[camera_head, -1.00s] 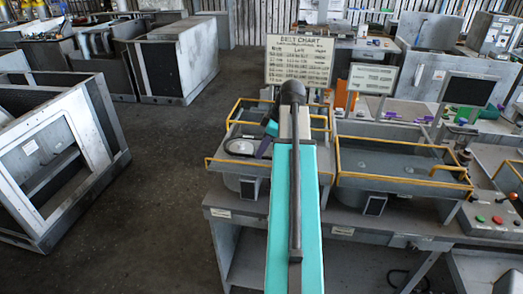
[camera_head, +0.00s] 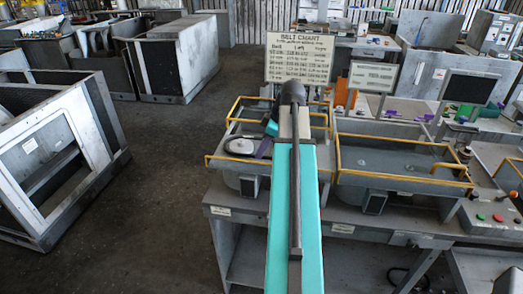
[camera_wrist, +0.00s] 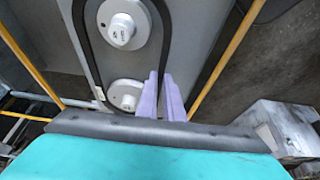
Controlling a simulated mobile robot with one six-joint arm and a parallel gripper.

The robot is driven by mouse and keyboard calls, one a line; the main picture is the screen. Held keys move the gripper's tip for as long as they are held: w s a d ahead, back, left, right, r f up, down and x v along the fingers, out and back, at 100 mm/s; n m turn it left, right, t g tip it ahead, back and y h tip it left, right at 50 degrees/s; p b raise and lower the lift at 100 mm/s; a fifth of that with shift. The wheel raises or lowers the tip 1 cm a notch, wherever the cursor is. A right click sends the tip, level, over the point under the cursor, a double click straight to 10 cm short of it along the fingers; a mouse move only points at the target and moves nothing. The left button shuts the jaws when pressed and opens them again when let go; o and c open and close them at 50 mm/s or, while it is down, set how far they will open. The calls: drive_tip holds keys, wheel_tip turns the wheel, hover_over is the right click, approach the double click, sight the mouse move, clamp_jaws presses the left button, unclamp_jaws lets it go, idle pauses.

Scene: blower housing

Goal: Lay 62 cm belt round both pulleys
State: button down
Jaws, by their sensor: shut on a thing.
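Two pale grey round pulleys stand on a grey plate in the wrist view, an upper pulley (camera_wrist: 122,25) and a lower pulley (camera_wrist: 125,93). The black belt (camera_wrist: 165,35) runs down both sides of them with a gap beside the upper one. Its top end is out of frame and its bottom end is partly hidden. My gripper (camera_wrist: 160,85) is shut on the belt's right strand, right of the lower pulley. In the head view the belt (camera_head: 228,154) shows small in the left tray, with my gripper (camera_head: 265,147) at its right.
Yellow rails (camera_head: 222,161) edge the left tray. An empty-looking second tray (camera_head: 390,160) with yellow rails stands to the right. A belt chart sign (camera_head: 299,58) stands behind. A control panel with buttons (camera_head: 497,218) is at far right. Open floor (camera_head: 150,180) lies left of the bench.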

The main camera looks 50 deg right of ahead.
drive_tip(key=shift+f, duration=0.4)
idle(0.5)
drive_tip(key=c, duration=1.8)
unclamp_jaws()
drive_tip(key=shift+r, duration=0.15)
drive_tip(key=shift+r+p, duration=0.6)
drive_tip(key=shift+r, duration=0.5)
wheel_tip(320, 180, up, 5)
drive_tip(key=p, duration=0.3)
